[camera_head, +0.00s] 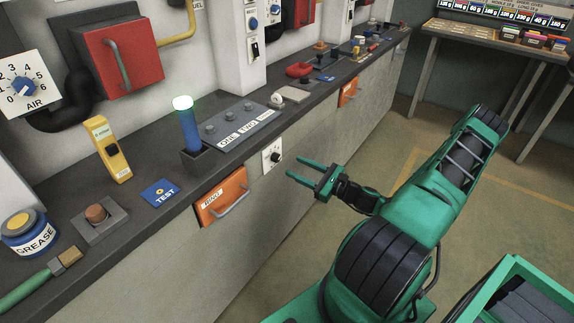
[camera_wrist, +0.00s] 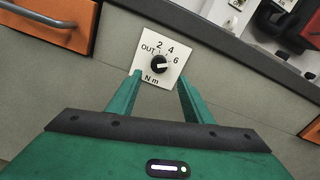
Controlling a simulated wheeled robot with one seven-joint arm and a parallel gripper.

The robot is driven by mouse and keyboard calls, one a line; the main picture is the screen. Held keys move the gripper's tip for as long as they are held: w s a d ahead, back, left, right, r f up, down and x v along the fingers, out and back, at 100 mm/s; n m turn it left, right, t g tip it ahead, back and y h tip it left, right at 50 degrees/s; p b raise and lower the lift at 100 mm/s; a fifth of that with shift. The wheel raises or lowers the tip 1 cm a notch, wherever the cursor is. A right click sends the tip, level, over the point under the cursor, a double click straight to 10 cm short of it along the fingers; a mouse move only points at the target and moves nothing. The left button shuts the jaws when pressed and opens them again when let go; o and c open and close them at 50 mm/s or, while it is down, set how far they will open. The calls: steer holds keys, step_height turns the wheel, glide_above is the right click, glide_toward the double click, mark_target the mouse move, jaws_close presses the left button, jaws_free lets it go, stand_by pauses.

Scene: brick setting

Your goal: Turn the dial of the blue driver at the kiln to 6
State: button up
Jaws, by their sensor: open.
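The blue driver (camera_head: 190,130) stands upright in a dark holder on the bench, with a glowing pale green top. Below the bench edge, right of the orange drawer, a white dial plate (camera_head: 265,166) with a black knob (camera_head: 275,157) sits on the front panel. In the wrist view the plate (camera_wrist: 148,48) reads OUT, 2, 4, 6 and N m. The black knob (camera_wrist: 159,64) seems to point right, near the 6, but its mark is small. My gripper (camera_head: 296,168) is open and empty; in the wrist view its fingertips (camera_wrist: 160,76) frame the knob's lower side, apparently short of it.
Another dial marked AIR (camera_head: 22,86) has a blue knob on the wall at left. An orange drawer (camera_head: 222,196) with a protruding handle is left of the plate. Open floor (camera_head: 330,255) lies before the bench; a green crate (camera_head: 520,262) is at lower right.

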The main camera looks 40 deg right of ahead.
steer(key=shift+v, duration=1.85)
steer(key=s+a+n+g+y, duration=0.3)
steer(key=s+a+n+g, duration=0.6)
steer(key=n+g, duration=0.5)
steer(key=s+r+n+g+h, duration=0.1)
steer(key=s+r+n+h, duration=0.3)
steer(key=s+r, duration=0.4)
steer(key=s+r+n+g+h, duration=0.2)
steer(key=s+r+n+h, duration=0.2)
steer(key=s+r, duration=0.5)
step_height(320, 180, up, 6)
steer(key=shift+d+r+n+h, duration=0.1)
steer(key=shift+d+n+h, duration=0.15)
steer(key=shift+n+h, duration=0.2)
steer(key=shift+w+f, duration=0.25)
steer(key=shift+w, duration=0.4)
